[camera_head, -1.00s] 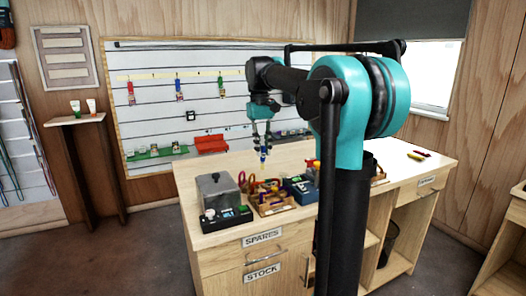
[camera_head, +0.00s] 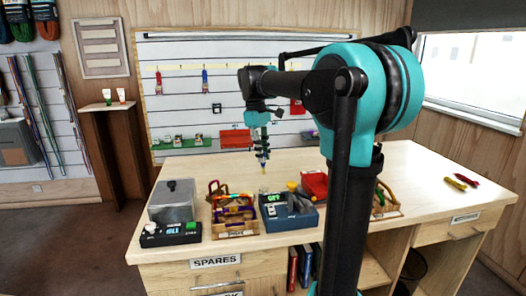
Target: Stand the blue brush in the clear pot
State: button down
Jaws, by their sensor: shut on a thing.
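My gripper (camera_head: 261,146) hangs pointing down above the back part of the wooden bench. It is shut on a slim, upright thing, which looks like the blue brush (camera_head: 263,165); its lower end shows blue with a yellowish tip. The tip appears above the bench top, but I cannot tell the exact gap. I cannot make out the clear pot in this view; it may be hidden behind my arm or too small to tell.
The bench top (camera_head: 180,168) holds a grey box (camera_head: 172,202) with a black display unit (camera_head: 170,234), a wooden tray (camera_head: 236,230) of colourful gear, a blue bin (camera_head: 290,221) and a red item (camera_head: 314,185). Red and yellow tools (camera_head: 456,182) lie at right. The bench's back left is clear.

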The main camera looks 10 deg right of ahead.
aim_at(264, 166)
jog(key=shift+w+d+f, duration=0.1)
jog(key=shift+d+f, duration=0.1)
jog(key=shift+f, duration=1.95)
jog(key=shift+f, duration=0.5)
jog(key=shift+f, duration=0.35)
jog(key=shift+f, duration=1.25)
jog(key=c, duration=1.4)
grip_release()
jog(key=shift+r, duration=0.1)
